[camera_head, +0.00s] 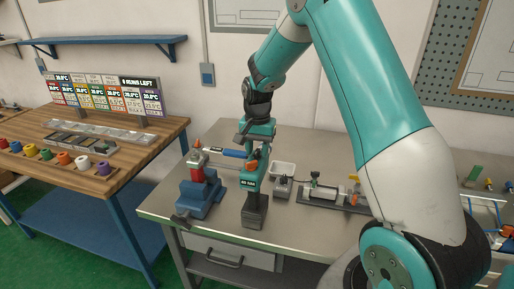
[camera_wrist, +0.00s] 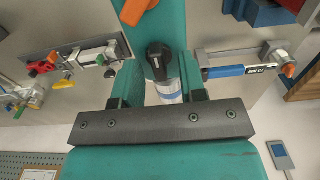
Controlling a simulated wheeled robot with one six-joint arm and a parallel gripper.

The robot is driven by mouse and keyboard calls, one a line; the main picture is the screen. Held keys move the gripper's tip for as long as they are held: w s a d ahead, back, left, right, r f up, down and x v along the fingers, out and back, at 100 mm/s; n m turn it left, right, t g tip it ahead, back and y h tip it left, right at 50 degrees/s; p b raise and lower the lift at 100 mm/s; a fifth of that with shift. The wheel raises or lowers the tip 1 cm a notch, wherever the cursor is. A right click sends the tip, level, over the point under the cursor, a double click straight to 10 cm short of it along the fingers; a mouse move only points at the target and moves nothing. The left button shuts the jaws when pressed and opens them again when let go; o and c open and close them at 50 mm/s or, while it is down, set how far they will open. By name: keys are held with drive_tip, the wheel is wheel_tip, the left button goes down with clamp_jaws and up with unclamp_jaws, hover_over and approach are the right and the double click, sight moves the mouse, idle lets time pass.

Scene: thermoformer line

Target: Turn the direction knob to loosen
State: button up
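A teal power tool (camera_head: 255,205) with an orange part (camera_head: 252,167) and a dark base stands upright on the metal bench. In the wrist view its teal body shows behind a black knob (camera_wrist: 159,56) with a pale mark; I take this as the direction knob. The knob sits over a whitish cylinder with a blue band. My gripper (camera_head: 258,130) is at the top of the tool. In the wrist view my gripper (camera_wrist: 156,92) has its two fingers apart, one on each side of the cylinder. I cannot tell whether they touch it. The knob is hidden in the head view.
A blue-handled tool (camera_head: 235,153) lies just left of the power tool, near a blue vise (camera_head: 198,197). A wooden table (camera_head: 125,155) stands at the left.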

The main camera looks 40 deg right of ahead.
clamp_jaws()
drive_tip(key=shift+n, duration=0.3)
drive_tip(key=n, duration=0.3)
drive_tip(key=shift+a+b, duration=0.1)
drive_tip(key=shift+b, duration=0.3)
drive_tip(key=shift+w+a+n, duration=0.1)
drive_tip(key=shift+n, duration=2)
unclamp_jaws()
drive_tip(key=shift+r+b, duration=0.1)
drive_tip(key=shift+b, duration=0.2)
